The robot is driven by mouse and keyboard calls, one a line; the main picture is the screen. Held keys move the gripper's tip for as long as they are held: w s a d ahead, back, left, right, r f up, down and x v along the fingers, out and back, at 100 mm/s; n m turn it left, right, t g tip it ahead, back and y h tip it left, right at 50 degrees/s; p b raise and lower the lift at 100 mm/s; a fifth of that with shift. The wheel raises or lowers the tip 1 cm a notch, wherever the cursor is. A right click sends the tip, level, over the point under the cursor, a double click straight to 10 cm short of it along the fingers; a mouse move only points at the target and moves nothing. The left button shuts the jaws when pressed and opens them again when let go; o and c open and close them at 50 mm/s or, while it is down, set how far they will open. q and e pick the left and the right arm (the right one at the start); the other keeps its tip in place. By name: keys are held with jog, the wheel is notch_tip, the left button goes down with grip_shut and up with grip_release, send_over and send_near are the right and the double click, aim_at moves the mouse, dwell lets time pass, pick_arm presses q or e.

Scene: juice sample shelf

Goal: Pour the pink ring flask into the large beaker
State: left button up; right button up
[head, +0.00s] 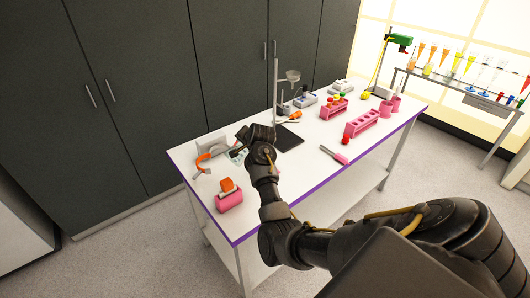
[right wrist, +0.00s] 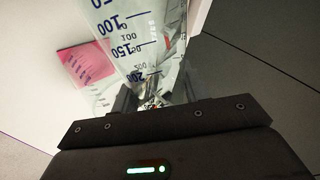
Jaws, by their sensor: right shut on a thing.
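My right gripper (head: 240,148) reaches over the left end of the white table. In the right wrist view its fingers (right wrist: 152,102) are shut on a clear graduated glass vessel (right wrist: 135,40), which narrows toward the fingers. I take it for the flask; no pink ring can be made out on it. In the head view only a small clear patch of glass (head: 237,157) shows by the gripper, and I cannot tell flask from beaker there. The large beaker cannot be picked out for certain. My left gripper is not in view.
On the white table (head: 315,165) stand a pink block with an orange piece (head: 229,198), an orange-and-grey item (head: 207,158), a pink rack (head: 361,123), a ring stand (head: 276,85) and pink cups (head: 386,107). Dark cabinets (head: 150,80) stand behind. The table's front middle is mostly clear.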

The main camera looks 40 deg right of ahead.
aim_at(247, 150)
jog(key=shift+m+y, duration=0.4)
jog(key=shift+y, duration=0.4)
jog(key=f+b, duration=0.2)
jog(key=b, duration=0.1)
jog(key=f+b, duration=0.3)
jog(key=b, duration=0.1)
jog(key=shift+a, duration=0.2)
jog(key=shift+a+r+m+y+b, duration=0.1)
jog(key=shift+r+m+y+b, duration=0.35)
jog(key=shift+b, duration=0.4)
jog(key=shift+d+r+m+y, duration=0.25)
jog(key=shift+d+r+y, duration=0.15)
jog(key=shift+d+y, duration=0.25)
dwell(1.1)
jog(key=shift+r+m+t+y, duration=0.3)
jog(key=shift+r+m+y, duration=0.15)
jog(key=shift+y, duration=0.25)
dwell(2.4)
jog(key=shift+a+f, duration=0.1)
dwell(0.5)
